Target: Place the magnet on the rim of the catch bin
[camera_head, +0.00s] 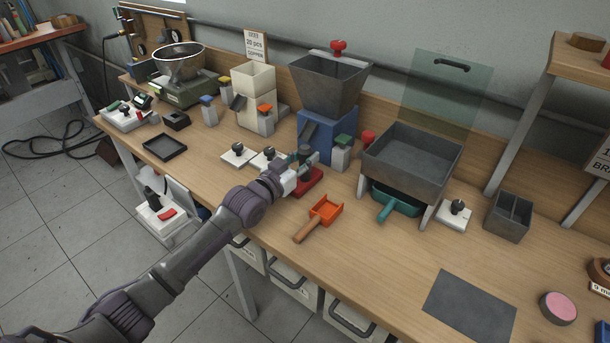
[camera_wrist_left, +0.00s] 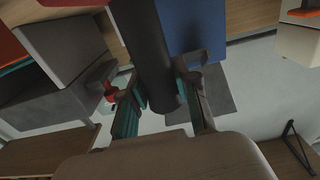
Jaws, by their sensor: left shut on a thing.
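My left gripper (camera_head: 303,170) is shut on a dark upright cylinder (camera_head: 305,153), which appears to be the magnet. The cylinder (camera_wrist_left: 152,55) also shows between the two finger pads in the left wrist view. A red base (camera_head: 309,183) lies just below the gripper; I cannot tell whether the cylinder touches it. A large open grey bin (camera_head: 420,165), possibly the catch bin, stands on legs to the right, apart from the gripper. A smaller divided grey bin (camera_head: 510,217) stands further right. My right gripper is not in view.
A blue-based hopper (camera_head: 328,88) stands close behind the gripper. An orange scoop (camera_head: 324,210) lies in front, and a teal scoop (camera_head: 394,204) sits under the large bin. A white block with a black knob (camera_head: 454,214) is beside it. The front right bench is mostly clear around a dark mat (camera_head: 470,306).

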